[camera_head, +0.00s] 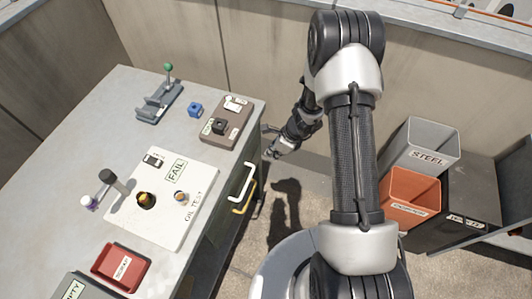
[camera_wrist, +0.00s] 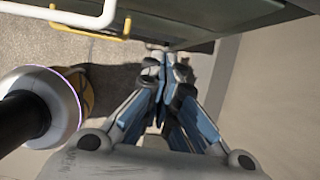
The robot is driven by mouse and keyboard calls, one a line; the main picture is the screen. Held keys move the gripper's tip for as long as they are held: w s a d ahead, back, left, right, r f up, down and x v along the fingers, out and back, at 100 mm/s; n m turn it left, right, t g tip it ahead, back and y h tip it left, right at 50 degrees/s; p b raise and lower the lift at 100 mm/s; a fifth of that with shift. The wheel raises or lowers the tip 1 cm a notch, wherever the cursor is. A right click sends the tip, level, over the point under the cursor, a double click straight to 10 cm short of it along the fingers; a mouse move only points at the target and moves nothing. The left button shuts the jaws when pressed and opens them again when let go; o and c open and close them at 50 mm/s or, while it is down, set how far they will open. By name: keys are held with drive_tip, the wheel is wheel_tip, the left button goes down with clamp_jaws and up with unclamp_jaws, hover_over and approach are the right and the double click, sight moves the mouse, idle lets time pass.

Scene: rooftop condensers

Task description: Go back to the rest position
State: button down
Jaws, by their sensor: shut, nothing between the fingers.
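My gripper (camera_head: 268,141) is beside the right edge of the grey workbench (camera_head: 90,135), over the gap between the bench and the back wall. It is small and partly dark in the head view. In the wrist view my gripper (camera_wrist: 162,60) points at the floor, its fingers together with nothing between them. The bench's underside and handles show ahead of it. My arm rises at the right of the head view and bends over toward the bench.
The bench holds a white OIL TEST board (camera_head: 160,235), a red tray (camera_head: 121,267), a green-knobbed clamp (camera_head: 158,100), a blue block (camera_head: 195,110) and a brown box (camera_head: 238,112). White (camera_head: 242,180) and yellow (camera_head: 243,203) handles project from its side. Orange (camera_head: 410,187) and grey (camera_head: 430,138) bins stand right.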

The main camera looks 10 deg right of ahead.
drive_tip(key=p+v, duration=0.2)
drive_tip(key=v, duration=0.6)
drive_tip(key=shift+w+r+p, duration=0.2)
drive_tip(key=shift+w+p, duration=0.05)
drive_tip(key=shift+p, duration=0.15)
drive_tip(key=shift+a, duration=0.15)
drive_tip(key=s+a+r+n, duration=0.3)
drive_tip(key=r+n, duration=0.3)
drive_tip(key=r, duration=0.6)
drive_tip(key=s+a+r+n, duration=0.25)
drive_tip(key=r+n, duration=0.35)
drive_tip(key=r, duration=0.6)
drive_tip(key=s+d+r+n+t+h, duration=0.1)
drive_tip(key=s+r+n, duration=0.4)
drive_tip(key=s, duration=0.4)
drive_tip(key=s+d+r+n+t+h, duration=0.1)
drive_tip(key=s+r+n+h, duration=0.1)
drive_tip(key=s+r+n, duration=0.4)
drive_tip(key=s+n, duration=0.1)
drive_tip(key=s, duration=0.3)
drive_tip(key=shift+r+n+h, duration=0.2)
drive_tip(key=shift+n+h, duration=0.1)
drive_tip(key=shift+n, duration=0.1)
